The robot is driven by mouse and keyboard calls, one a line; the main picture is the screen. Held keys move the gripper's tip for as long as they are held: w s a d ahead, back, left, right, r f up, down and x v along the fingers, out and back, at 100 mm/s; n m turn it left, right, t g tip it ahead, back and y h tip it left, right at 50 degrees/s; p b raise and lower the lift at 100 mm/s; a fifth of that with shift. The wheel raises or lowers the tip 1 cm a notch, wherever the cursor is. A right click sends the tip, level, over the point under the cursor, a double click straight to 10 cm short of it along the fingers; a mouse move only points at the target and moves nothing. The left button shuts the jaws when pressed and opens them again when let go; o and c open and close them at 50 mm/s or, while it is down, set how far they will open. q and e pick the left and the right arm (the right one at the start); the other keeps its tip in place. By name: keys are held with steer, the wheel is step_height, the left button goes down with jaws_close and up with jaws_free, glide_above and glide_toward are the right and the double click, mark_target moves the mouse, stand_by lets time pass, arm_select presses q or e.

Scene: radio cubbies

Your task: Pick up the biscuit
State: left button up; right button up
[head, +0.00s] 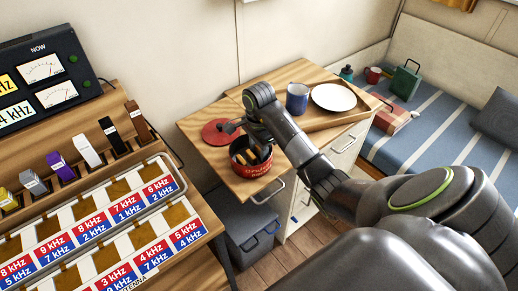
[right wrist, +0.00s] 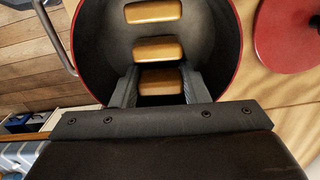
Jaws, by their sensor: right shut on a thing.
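The red tin (head: 251,171) stands open on the wooden counter, and its dark inside fills the top of the right wrist view (right wrist: 232,50). Several golden-brown biscuits stand in it; two, a far biscuit (right wrist: 152,12) and a middle biscuit (right wrist: 156,48), are clear of my fingers. My right gripper (right wrist: 160,88) reaches into the tin and is shut on the nearest biscuit (right wrist: 160,80), with one finger at each end of it. In the head view my right gripper (head: 255,150) is partly hidden by my wrist and the tin. My left gripper is not in view.
The red lid (head: 215,135) lies beside the tin. Behind are a tray (head: 318,118), a blue mug (head: 297,98) and a white plate (head: 334,97). A radio panel (head: 45,75) and racks of labelled slots (head: 100,245) stand at left; a striped bed (head: 410,135) is at right.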

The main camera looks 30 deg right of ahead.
step_height(320, 180, up, 10)
steer(key=p, duration=0.9)
steer(key=shift+f, duration=0.25)
